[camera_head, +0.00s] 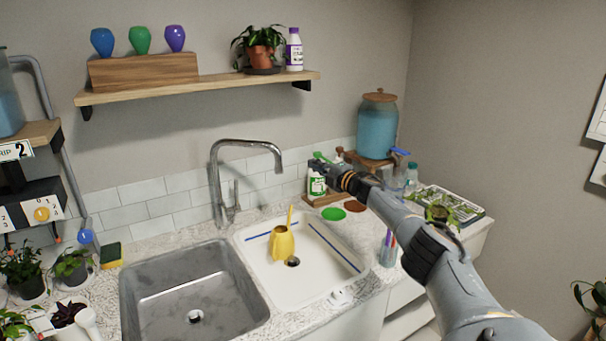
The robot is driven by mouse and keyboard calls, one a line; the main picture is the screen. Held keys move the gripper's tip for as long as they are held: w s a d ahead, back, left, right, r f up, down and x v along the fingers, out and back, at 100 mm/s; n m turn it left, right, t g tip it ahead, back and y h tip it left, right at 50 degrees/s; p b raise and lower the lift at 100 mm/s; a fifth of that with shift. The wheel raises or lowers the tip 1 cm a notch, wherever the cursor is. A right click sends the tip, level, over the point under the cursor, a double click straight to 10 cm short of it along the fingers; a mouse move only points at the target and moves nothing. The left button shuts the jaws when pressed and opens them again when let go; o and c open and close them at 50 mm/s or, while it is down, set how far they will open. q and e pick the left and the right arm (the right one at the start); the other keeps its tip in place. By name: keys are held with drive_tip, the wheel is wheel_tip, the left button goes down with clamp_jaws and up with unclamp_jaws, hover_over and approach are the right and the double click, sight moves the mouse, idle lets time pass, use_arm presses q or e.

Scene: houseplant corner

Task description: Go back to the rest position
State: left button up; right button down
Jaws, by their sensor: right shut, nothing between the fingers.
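My right arm comes in from the lower right and reaches over the counter toward the back. My right gripper (322,166) is at its far end, small in the picture and shut with nothing held. It overlaps a green-and-white bottle (317,184) at the back of the counter; I cannot tell whether they touch. My left gripper is not in view.
A yellow watering can (282,242) stands in the white basin (320,284), beside the grey sink (190,290) and tall tap (216,180). A blue dispenser (376,125), a seedling tray (468,207) and a cup (388,250) are near my arm. Potted plants crowd the left.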

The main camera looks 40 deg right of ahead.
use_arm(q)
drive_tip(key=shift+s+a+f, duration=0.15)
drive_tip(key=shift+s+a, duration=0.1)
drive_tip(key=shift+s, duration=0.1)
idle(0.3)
